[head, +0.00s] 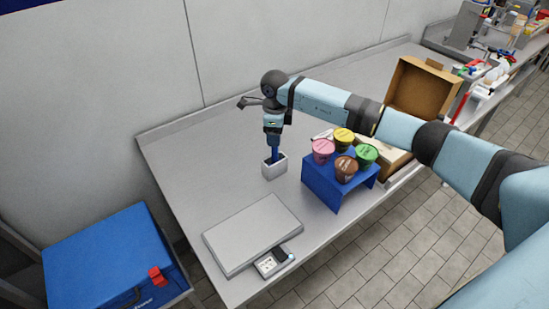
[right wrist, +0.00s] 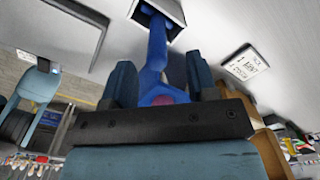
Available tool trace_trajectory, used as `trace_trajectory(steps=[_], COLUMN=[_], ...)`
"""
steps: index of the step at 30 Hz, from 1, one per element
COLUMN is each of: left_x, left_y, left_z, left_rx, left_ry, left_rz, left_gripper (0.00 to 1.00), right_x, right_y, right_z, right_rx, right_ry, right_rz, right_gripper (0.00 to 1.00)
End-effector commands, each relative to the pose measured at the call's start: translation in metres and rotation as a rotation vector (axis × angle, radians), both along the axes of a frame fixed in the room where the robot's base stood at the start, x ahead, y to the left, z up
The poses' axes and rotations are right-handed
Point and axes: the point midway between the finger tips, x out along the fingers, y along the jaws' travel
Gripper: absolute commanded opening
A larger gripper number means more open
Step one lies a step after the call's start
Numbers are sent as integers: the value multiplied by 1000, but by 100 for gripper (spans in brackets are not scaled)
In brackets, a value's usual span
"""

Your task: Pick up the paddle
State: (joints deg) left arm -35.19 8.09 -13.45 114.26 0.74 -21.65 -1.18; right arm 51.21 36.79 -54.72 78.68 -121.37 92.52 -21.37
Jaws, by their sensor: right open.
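The blue paddle (head: 275,154) stands upright in a small white-grey holder (head: 274,170) on the metal table. My right gripper (head: 272,146) points down just above the holder, at the paddle's upper part. In the right wrist view, the paddle (right wrist: 156,50) runs between the two fingers of my right gripper (right wrist: 160,85), with its lower end inside the holder (right wrist: 178,8). The fingers are open, one on each side of the paddle. Whether either finger touches it I cannot tell. My left gripper is not in view.
A blue stand (head: 328,186) with several coloured cups is right of the holder. A flat scale (head: 253,234) lies in front. An open cardboard box (head: 415,92) is at the back right. A blue case (head: 105,262) is at lower left. The table (head: 185,165) is clear left of the holder.

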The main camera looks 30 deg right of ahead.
Motion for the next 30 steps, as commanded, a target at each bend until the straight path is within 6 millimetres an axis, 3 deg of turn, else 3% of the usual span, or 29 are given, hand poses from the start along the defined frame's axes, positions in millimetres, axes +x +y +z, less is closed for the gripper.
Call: trace_trajectory(steps=[5,14,21,28,30], left_x=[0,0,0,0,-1], left_y=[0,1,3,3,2], left_z=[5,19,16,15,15], left_rx=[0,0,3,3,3], left_ry=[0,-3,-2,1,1], left_rz=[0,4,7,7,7], left_gripper=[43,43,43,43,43], right_x=[0,-2,-1,-1,-1], right_y=[1,4,4,4,4], right_z=[-9,-50,-54,-54,-53], right_rx=[0,1,0,0,0], right_ry=[0,1,-1,-1,-1], right_rz=[0,0,0,0,0], right_gripper=[53,53,53,0,0])
